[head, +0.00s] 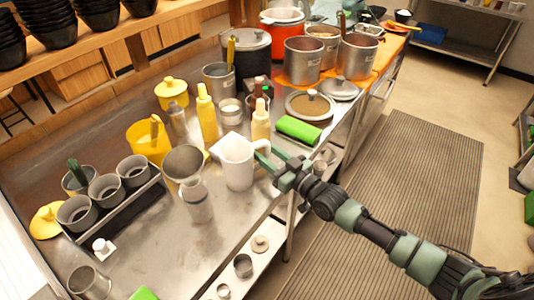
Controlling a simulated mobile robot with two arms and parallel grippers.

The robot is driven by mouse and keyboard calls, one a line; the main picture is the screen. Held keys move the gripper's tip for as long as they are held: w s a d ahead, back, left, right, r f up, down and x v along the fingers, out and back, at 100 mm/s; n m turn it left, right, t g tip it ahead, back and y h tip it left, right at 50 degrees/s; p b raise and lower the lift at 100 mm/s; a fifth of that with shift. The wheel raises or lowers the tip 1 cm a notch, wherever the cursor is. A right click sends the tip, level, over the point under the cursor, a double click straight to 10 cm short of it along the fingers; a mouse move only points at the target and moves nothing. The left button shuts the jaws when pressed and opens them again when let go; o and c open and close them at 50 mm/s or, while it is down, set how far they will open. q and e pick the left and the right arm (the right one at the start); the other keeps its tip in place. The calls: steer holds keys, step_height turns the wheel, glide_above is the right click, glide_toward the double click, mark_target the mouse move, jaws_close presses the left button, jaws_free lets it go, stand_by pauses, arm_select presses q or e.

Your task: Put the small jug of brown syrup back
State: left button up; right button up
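A white jug (238,165) with a spout on its left is near the counter's right edge in the head view. No brown syrup shows inside it, so I cannot tell its contents. My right gripper (264,156) reaches in from the right and its green fingers are at the handle side of the jug, apparently closed on the handle. The fingers partly hide the handle. I cannot tell whether the jug's base touches the counter. My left gripper is not in view.
A grey funnel-topped dispenser (196,195) stands close left of the jug. Yellow squeeze bottles (207,115), a green block (298,130) and a lidded pan (310,106) are behind it. Grey cups in a rack (135,170) stand left. Bare metal counter (160,245) lies in front.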

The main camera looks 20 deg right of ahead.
steer(key=shift+r, duration=0.15)
steer(key=shift+s, duration=0.15)
steer(key=v, duration=1.1)
steer(key=shift+s+d+b, duration=0.3)
